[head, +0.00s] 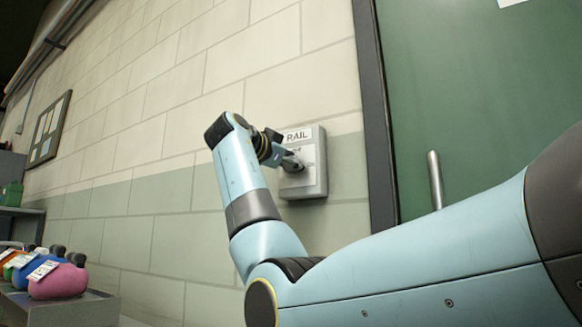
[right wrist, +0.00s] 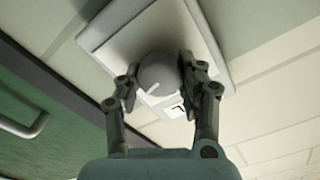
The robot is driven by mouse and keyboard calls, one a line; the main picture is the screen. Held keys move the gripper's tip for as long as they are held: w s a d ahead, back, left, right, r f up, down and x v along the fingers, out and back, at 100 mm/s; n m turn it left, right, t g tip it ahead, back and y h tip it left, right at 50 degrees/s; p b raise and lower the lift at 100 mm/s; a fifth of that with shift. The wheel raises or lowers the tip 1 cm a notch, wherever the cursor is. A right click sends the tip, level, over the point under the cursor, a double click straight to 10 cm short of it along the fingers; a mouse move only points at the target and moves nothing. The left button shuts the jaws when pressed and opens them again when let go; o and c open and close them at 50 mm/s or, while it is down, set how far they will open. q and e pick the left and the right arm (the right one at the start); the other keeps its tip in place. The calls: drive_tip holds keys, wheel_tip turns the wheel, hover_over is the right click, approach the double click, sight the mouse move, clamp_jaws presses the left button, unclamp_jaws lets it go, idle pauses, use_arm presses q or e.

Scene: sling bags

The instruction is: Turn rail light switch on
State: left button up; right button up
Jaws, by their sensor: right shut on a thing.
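The rail light switch is a light grey wall box (head: 315,180) labelled "RAIL", on the block wall beside the door frame in the head view. Its round grey knob (right wrist: 160,74) with a pale pointer line shows in the right wrist view, in front of the box plate (right wrist: 110,28). My right gripper (right wrist: 158,82) has a finger on each side of the knob and is shut on it. In the head view my right gripper (head: 292,163) is at the front of the box and covers most of the knob. My left gripper is not in view.
A green door (head: 480,80) with a vertical metal handle (head: 435,180) stands right of the box, behind a dark frame (head: 373,110). Coloured sling bags, one pink (head: 58,281), sit on a bench at lower left. A notice board (head: 49,130) hangs on the far left wall.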

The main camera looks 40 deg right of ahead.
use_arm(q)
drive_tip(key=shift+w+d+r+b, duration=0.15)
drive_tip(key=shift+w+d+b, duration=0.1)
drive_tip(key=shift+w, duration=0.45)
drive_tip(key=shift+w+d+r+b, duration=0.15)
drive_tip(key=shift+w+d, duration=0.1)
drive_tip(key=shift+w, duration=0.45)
use_arm(e)
drive_tip(key=shift+f+m, duration=0.1)
drive_tip(key=shift+m, duration=1.2)
drive_tip(key=o, duration=1.2)
drive_tip(key=shift+c, duration=0.2)
drive_tip(key=v, duration=1.2)
